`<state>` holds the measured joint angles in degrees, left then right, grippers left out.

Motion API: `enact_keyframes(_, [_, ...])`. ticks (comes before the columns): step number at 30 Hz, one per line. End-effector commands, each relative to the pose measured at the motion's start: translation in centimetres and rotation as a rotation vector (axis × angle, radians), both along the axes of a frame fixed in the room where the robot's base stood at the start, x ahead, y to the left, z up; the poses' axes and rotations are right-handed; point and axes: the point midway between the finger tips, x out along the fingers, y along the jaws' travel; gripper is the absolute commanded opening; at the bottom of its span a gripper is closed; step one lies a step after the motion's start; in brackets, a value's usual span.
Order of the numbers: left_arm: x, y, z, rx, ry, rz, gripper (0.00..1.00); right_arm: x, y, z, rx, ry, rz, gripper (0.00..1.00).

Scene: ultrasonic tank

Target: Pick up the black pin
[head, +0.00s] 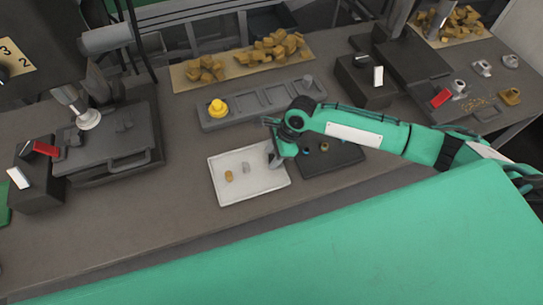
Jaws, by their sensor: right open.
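My right arm reaches in from the right. Its gripper (274,158) is over the right edge of the white tray (225,193), with its fingertips pointing down. The gripper is open, and I see nothing held in it. A small orange-brown piece (228,176) and a small grey piece (246,168) lie in the tray. A dark mat (338,158) partly under my right arm holds small round pieces, one of them blue (307,151). I cannot make out the black pin for certain; the arm hides part of this area. My left gripper is not in view.
A long grey holder (262,102) with a yellow knob (217,108) stands behind the tray. Yellow-brown pieces (275,48) lie on a board further back. Dark machines (110,135) stand at the left and at the back right (405,65). The table front is clear.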

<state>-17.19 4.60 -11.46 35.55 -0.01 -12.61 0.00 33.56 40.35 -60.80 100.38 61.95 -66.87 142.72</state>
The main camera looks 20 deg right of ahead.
Motion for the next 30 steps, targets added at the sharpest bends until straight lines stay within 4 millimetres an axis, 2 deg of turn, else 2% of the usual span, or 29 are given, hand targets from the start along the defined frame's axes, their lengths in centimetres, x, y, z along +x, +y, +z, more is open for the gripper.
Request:
enact_keyframes(4, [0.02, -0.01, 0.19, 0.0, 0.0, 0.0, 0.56, 0.03, 0.32, -0.94, -0.001, -0.001, 0.0, 0.45])
enact_keyframes(10, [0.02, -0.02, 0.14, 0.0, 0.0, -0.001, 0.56, 0.02, 0.34, -1.0, -0.001, -0.001, 0.001, 0.45])
enact_keyframes(17, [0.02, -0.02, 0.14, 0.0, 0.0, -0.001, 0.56, 0.01, 0.34, -0.97, -0.001, -0.001, 0.001, 0.0])
enact_keyframes(26, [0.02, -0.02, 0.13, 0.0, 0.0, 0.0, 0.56, 0.03, 0.34, -0.86, 0.0, -0.001, 0.001, 0.0])
enact_keyframes(30, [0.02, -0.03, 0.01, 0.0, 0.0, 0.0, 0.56, 0.06, 0.37, -0.16, 0.001, -0.003, 0.001, 0.0])
